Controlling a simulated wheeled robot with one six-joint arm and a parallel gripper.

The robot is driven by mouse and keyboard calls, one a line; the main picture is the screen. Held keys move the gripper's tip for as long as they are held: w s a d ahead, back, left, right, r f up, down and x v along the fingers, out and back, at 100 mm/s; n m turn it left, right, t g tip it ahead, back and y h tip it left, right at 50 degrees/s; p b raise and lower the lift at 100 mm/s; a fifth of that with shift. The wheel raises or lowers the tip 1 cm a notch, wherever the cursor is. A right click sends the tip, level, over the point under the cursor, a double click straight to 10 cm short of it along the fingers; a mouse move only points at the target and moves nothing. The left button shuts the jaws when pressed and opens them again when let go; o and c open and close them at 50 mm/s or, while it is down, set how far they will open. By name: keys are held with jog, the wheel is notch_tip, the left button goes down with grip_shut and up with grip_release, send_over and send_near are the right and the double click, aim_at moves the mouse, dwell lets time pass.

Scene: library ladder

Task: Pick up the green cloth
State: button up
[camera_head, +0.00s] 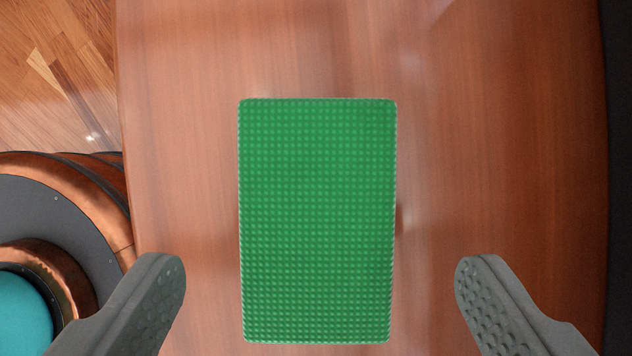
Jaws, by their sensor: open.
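The green cloth (317,220) is a flat rectangle with a dimpled surface, lying on the brown wooden tabletop (490,130) in the middle of the view. Its long side runs from top to bottom of the picture. My gripper (320,285) is open, with one grey finger to the left and one to the right of the cloth's lower part. Both fingers are apart from the cloth, with bare wood showing between. Nothing is between the fingertips except the cloth below them. How high my gripper is above the cloth is hard to tell.
The tabletop is clear around the cloth. Its left edge shows, with a parquet floor (50,60) beyond. A round copper and dark grey object with a teal centre (20,315) is at the lower left, beside the table. A dark strip (620,180) runs along the right edge.

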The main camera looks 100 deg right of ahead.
aim_at(317, 239)
jog(key=x, duration=0.3)
jog(key=shift+a+f, duration=0.15)
jog(key=shift+f, duration=0.3)
dwell(0.4)
jog(key=c, duration=1.1)
jog(key=shift+o, duration=0.2)
notch_tip(317, 239, up, 10)
jog(key=shift+r, duration=0.25)
